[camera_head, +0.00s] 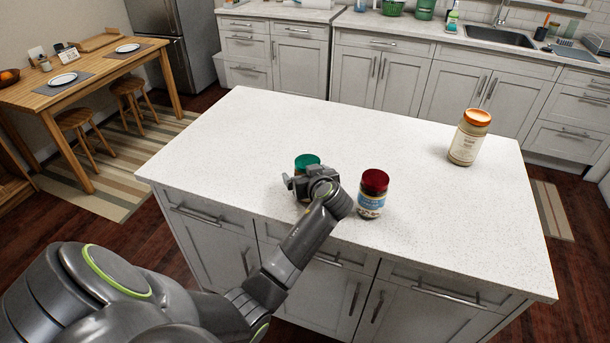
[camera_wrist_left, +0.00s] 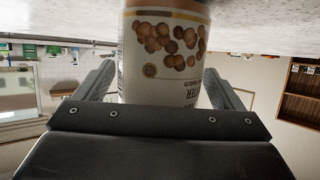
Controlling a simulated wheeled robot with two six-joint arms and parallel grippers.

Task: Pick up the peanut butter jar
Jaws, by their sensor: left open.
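A jar with a green lid (camera_head: 307,161) stands upright on the white island counter, largely hidden behind my left gripper (camera_head: 306,183). In the left wrist view, which is upside down, a jar (camera_wrist_left: 163,55) with round brown nuts and lettering ending in "TER" on a pale label stands between the two open fingers (camera_wrist_left: 158,92). I cannot tell whether the fingers touch it. A jar with a dark red lid and blue label (camera_head: 372,194) stands just right of the gripper. A larger jar with an orange lid and cream label (camera_head: 468,138) stands farther right. My right gripper is not in view.
The white island counter (camera_head: 240,140) is clear to the left and behind the jars. The red-lidded jar is close to my left wrist. A wooden dining table (camera_head: 88,75) with stools stands at the left, and kitchen cabinets with a sink (camera_head: 498,36) run along the back.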

